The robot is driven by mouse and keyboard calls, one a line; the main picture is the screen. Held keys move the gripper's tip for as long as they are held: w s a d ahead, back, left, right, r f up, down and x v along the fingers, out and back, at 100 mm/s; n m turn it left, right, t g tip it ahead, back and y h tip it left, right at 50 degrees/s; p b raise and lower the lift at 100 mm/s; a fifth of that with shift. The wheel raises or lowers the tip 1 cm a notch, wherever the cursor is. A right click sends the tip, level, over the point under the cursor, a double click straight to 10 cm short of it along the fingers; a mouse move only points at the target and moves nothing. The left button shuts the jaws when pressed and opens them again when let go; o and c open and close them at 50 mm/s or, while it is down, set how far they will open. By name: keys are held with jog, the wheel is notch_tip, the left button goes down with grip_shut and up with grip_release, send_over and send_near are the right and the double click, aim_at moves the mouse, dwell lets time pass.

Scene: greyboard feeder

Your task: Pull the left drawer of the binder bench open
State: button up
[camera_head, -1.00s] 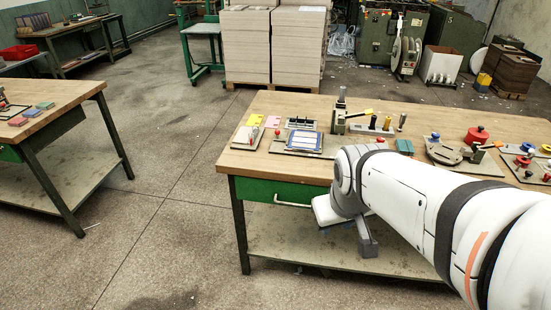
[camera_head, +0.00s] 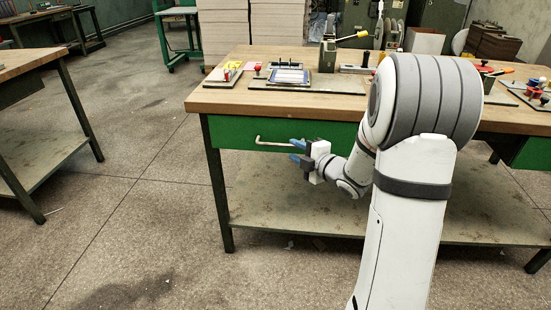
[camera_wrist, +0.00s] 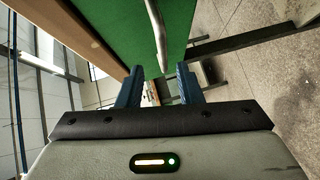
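The binder bench (camera_head: 450,113) has a wooden top and a green left drawer (camera_head: 235,132) under its front left edge. The drawer looks closed, its front in line with the bench. Its pale bar handle (camera_head: 272,143) runs along the front. My gripper (camera_head: 297,151) is just right of the handle's near part, at handle height. In the wrist view the two blue fingers (camera_wrist: 157,88) stand apart, and the handle (camera_wrist: 157,30) runs down toward the gap between them. The green drawer front (camera_wrist: 120,25) is beyond. Nothing shows gripped; whether the handle's end lies between the fingertips is unclear.
Jigs and small parts stand on the bench top, including a framed plate (camera_head: 290,77). A lower shelf (camera_head: 275,195) lies below my gripper. Another bench (camera_head: 35,60) stands at the left.

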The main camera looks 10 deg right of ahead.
aim_at(282, 146)
jog(key=shift+n, duration=0.3)
jog(key=b+x, duration=0.1)
jog(key=x, duration=0.6)
jog(key=shift+w+a+f, duration=0.25)
jog(key=shift+a, duration=0.1)
jog(key=shift+c, duration=0.5)
grip_shut()
